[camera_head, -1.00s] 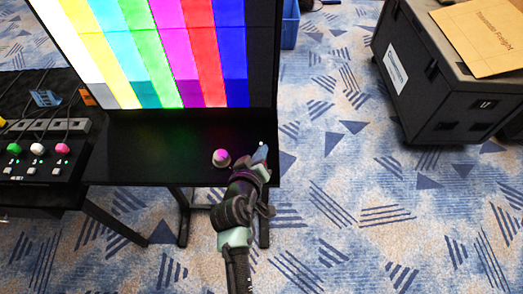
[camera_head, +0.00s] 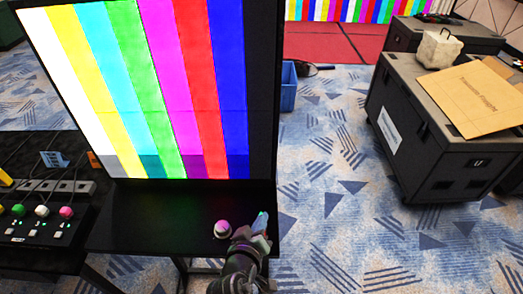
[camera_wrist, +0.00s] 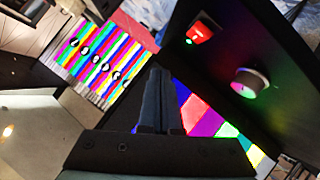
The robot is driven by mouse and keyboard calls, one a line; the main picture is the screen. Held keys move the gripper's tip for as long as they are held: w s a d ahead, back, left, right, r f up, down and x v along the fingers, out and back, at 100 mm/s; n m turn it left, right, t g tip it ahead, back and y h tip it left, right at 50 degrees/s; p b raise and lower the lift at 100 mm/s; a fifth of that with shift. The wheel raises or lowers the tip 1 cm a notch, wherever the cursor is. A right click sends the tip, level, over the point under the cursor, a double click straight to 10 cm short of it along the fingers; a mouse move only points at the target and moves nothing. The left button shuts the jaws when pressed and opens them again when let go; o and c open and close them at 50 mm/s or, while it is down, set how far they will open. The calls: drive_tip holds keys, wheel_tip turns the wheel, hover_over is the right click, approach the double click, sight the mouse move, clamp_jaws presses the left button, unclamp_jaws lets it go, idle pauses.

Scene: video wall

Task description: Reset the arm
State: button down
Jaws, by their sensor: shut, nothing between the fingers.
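My gripper (camera_head: 262,222) is over the right end of the black table (camera_head: 150,215) in the head view, just right of a small round knob-like object (camera_head: 222,229) with a pinkish top. My gripper's shut fingers (camera_wrist: 158,100) show in the middle of the wrist view, with nothing held. The knob-like object also shows in the wrist view (camera_wrist: 250,83), to the right of the fingers and apart from them. The lower part of my arm is cut off by the bottom edge of the head view.
A large screen with colour bars (camera_head: 165,90) stands at the back of the table. A control panel with coloured knobs (camera_head: 40,225) is at the left. A black case (camera_head: 430,140) bearing a cardboard piece (camera_head: 475,95) stands at the right. Patterned carpet (camera_head: 330,200) between is clear.

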drive_tip(key=w+r+m+t+b, duration=0.15)
drive_tip(key=r+t, duration=0.25)
drive_tip(key=r, duration=1.2)
drive_tip(key=w+r+m+t, duration=0.2)
drive_tip(key=w+r+t, duration=0.1)
drive_tip(key=r, duration=1.4)
drive_tip(key=s+r+t+y, duration=0.1)
drive_tip(key=s+r+t, duration=0.1)
drive_tip(key=s+r, duration=0.3)
drive_tip(key=s+r+m+t+y, duration=0.1)
drive_tip(key=s+r+t, duration=0.2)
drive_tip(key=r, duration=1)
drive_tip(key=s+r+t+y, duration=0.1)
drive_tip(key=s+r+t, duration=0.2)
drive_tip(key=s+r, duration=0.6)
drive_tip(key=shift+s+b, duration=0.2)
drive_tip(key=shift+b, duration=0.2)
drive_tip(key=shift+d, duration=0.1)
